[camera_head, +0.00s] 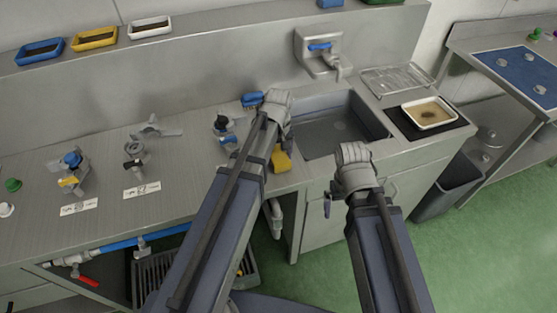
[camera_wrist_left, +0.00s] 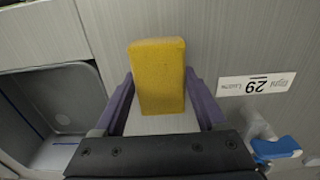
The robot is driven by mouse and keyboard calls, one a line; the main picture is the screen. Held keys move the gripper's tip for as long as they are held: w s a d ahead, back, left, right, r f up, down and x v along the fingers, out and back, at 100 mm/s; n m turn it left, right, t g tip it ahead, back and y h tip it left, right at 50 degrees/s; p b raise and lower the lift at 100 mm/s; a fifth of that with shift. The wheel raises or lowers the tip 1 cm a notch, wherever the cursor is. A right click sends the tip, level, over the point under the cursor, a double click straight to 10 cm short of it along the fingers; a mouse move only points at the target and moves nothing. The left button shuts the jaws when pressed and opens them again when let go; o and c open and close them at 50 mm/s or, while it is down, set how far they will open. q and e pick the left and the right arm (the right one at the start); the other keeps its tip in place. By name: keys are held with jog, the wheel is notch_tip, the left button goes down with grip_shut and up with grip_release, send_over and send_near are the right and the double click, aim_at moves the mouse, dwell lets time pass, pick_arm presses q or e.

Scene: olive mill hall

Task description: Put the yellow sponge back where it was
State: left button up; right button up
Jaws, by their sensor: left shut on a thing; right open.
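The yellow sponge (camera_head: 282,161) shows at the counter's front edge, just left of the sink, partly covered by my left arm. In the left wrist view the sponge (camera_wrist_left: 157,76) is upright between the two purple fingers. My left gripper (camera_wrist_left: 158,108) is shut on it. Whether the sponge touches the counter (camera_wrist_left: 220,35) cannot be told. In the head view my left gripper is mostly hidden behind its wrist. My right gripper (camera_head: 327,203) is open in front of the sink cabinet, with little of its fingers showing.
The sink (camera_head: 340,126) lies right of the sponge; it also shows in the left wrist view (camera_wrist_left: 60,95). A blue brush (camera_head: 252,99) and a blue-handled valve (camera_head: 222,124) stand behind and left. A tray (camera_head: 428,112) is right of the sink.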

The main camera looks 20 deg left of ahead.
aim_at(278, 155)
pick_arm(q)
jog(key=shift+f, duration=0.15)
jog(key=o, duration=1.1)
jog(key=shift+o, duration=0.2)
notch_tip(278, 155, up, 12)
jog(key=p, duration=1.2)
jog(key=shift+r, duration=0.25)
jog(key=shift+f, duration=0.15)
